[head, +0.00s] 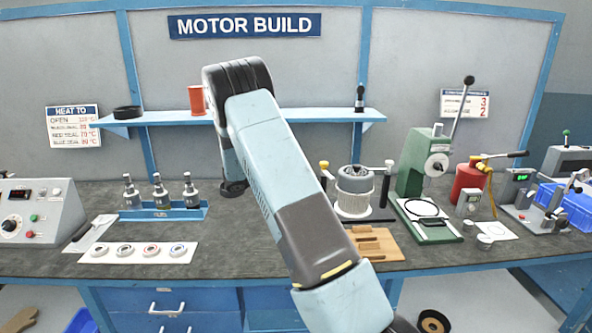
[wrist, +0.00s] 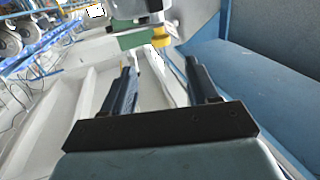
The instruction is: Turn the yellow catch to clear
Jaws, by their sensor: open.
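A yellow-topped post (head: 324,165) stands at the left of the motor fixture (head: 355,190) on the bench in the head view; it looks like the yellow catch, but its setting is too small to tell. In the wrist view a yellow piece (wrist: 161,37) shows beyond my fingertips, below a grey part; I cannot tell for sure that it is the same catch. My gripper (wrist: 160,68) is open, with its two dark fingers apart and nothing seen between them. The yellow piece looks apart from both fingers. In the head view my arm hides the fingers.
Right of the fixture stand a green press (head: 425,165) and a red canister (head: 468,184) with yellow fittings. A wooden block (head: 375,244) lies in front of the fixture. A blue shelf (head: 290,115) runs behind my arm.

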